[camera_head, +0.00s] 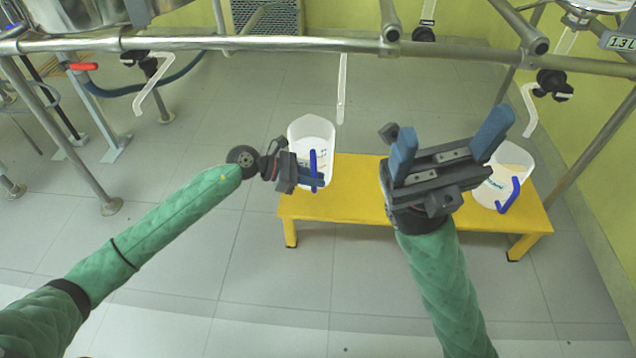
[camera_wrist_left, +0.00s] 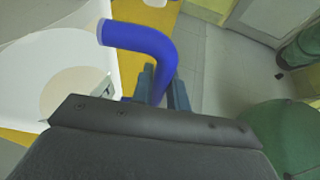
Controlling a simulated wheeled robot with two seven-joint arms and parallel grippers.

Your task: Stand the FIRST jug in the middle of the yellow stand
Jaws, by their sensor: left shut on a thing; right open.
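A white translucent jug (camera_head: 311,132) with a blue handle is at the left end of the yellow stand (camera_head: 350,199). My left gripper (camera_head: 312,178) is shut on its handle. In the left wrist view the blue handle (camera_wrist_left: 150,40) runs down between the fingers, and the jug's wall (camera_wrist_left: 40,70) shows at the left with pale contents. I cannot tell whether the jug touches the stand. A second jug (camera_head: 505,172) with a blue handle stands at the stand's right end, partly hidden by my right gripper (camera_head: 447,143), which is open and empty above the stand. No marking shows which is FIRST.
A metal rail (camera_head: 290,44) crosses above the far side of the stand. A clear tube (camera_head: 342,90) hangs from it near the held jug, and another outlet (camera_head: 530,110) hangs at the right. The stand's middle looks clear where visible.

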